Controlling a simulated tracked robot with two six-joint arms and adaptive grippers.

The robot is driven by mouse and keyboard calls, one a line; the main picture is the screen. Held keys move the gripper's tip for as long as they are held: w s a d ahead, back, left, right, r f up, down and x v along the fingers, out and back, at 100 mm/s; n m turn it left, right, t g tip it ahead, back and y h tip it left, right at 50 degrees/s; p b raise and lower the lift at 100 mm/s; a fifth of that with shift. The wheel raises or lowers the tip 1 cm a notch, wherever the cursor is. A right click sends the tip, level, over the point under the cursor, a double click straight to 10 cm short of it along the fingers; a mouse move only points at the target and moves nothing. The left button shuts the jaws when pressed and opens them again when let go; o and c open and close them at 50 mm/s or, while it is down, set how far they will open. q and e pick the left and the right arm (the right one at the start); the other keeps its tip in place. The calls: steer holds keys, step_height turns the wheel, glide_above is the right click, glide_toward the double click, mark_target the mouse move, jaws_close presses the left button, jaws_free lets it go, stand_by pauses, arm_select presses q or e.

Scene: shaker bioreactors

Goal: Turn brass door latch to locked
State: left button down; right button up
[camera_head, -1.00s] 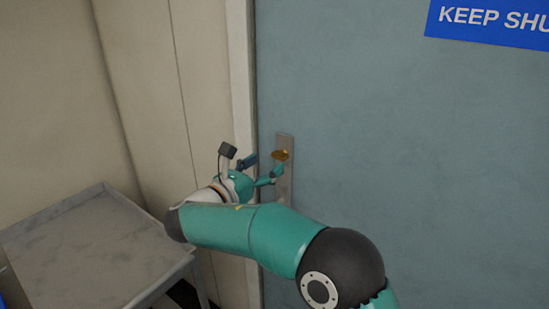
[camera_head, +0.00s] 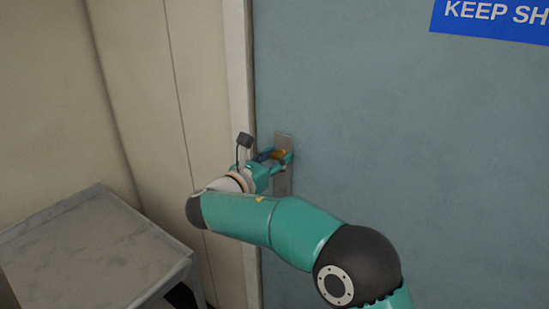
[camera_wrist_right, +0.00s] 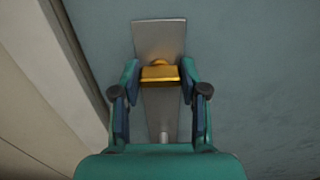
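The brass latch (camera_head: 278,154) sits on a grey metal plate (camera_head: 283,182) on the blue-grey door. It also shows in the right wrist view (camera_wrist_right: 160,73), between the fingertips near the top of the plate (camera_wrist_right: 160,38). My right gripper (camera_head: 277,157) is at the latch, with one finger on each side of it. In the right wrist view the fingers (camera_wrist_right: 160,82) are spread apart, and I cannot tell whether the tips touch the latch. In the head view the fingers partly hide the latch. My left gripper is not in view.
The door (camera_head: 420,150) carries a blue sign (camera_head: 495,18) at upper right. The pale door frame (camera_head: 239,90) runs close to the left of the plate. A grey table or cart (camera_head: 95,255) stands at lower left. The door surface right of the latch is clear.

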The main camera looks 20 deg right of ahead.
steer(key=shift+a, duration=0.1)
steer(key=shift+c, duration=1.2)
steer(key=m+b, duration=0.3)
steer(key=shift+f, duration=0.15)
steer(key=m+b, duration=0.5)
steer(key=shift+s+f+m, duration=0.1)
steer(key=shift+s+m, duration=0.05)
steer(key=shift+m, duration=0.25)
steer(key=m+b, duration=0.1)
steer(key=m, duration=0.1)
steer(key=m+b, duration=0.2)
steer(key=shift+d+f+m, duration=0.1)
steer(key=shift+d+m, duration=0.1)
steer(key=shift+m, duration=0.1)
steer(key=shift+m+b, duration=1.45)
steer(key=shift+m, duration=0.85)
